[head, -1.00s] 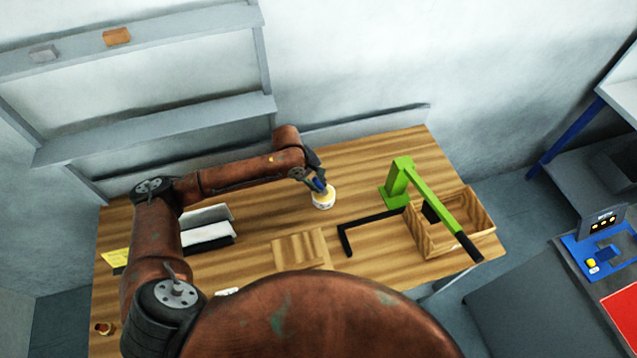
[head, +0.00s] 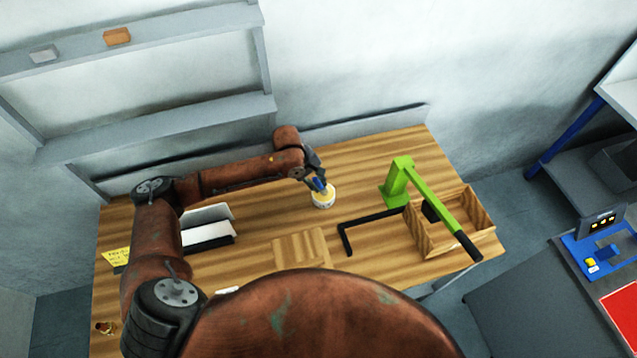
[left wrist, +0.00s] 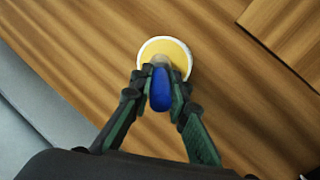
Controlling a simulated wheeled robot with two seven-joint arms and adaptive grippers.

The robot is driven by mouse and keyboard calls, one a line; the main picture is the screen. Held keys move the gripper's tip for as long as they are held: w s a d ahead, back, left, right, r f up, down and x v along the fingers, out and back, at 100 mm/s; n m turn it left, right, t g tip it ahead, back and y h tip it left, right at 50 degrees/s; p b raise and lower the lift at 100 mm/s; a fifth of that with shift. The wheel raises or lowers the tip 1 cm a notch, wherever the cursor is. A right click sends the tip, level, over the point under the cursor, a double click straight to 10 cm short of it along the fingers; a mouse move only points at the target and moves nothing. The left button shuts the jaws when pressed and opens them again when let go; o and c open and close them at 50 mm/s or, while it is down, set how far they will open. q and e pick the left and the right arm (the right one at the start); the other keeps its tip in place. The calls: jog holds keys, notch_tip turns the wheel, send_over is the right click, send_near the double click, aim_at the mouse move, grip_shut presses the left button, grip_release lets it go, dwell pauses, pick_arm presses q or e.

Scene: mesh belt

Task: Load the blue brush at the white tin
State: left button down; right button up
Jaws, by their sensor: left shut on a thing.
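The blue brush (left wrist: 161,90) is held between the fingers of my left gripper (left wrist: 160,88), which is shut on its handle. In the left wrist view the brush's pale head end lies over the yellow inside of the white tin (left wrist: 182,50). I cannot tell how deep the bristles reach. In the head view the white tin (head: 324,201) stands on the wooden table, with my left gripper (head: 318,182) and the blue handle just above it. My right gripper is not in view.
A green lever press (head: 397,181) and a wooden box (head: 480,212) stand right of the tin. A black angled bar (head: 347,238) and a wooden board (head: 301,248) lie in front. A white-and-black holder (head: 208,229) is at left. A wall shelf (head: 160,129) is behind.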

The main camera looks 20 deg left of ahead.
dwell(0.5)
pick_arm(q)
jog(key=shift+p, duration=0.35)
dwell(0.3)
jog(key=shift+s+f, duration=0.1)
jog(key=shift+f, duration=0.05)
dwell(1.3)
jog(key=shift+p, duration=0.3)
notch_tip(320, 180, up, 4)
jog(key=p, duration=0.4)
jog(key=shift+f, duration=0.25)
notch_tip(320, 180, up, 4)
jog(key=p, duration=0.5)
jog(key=shift+f, duration=0.1)
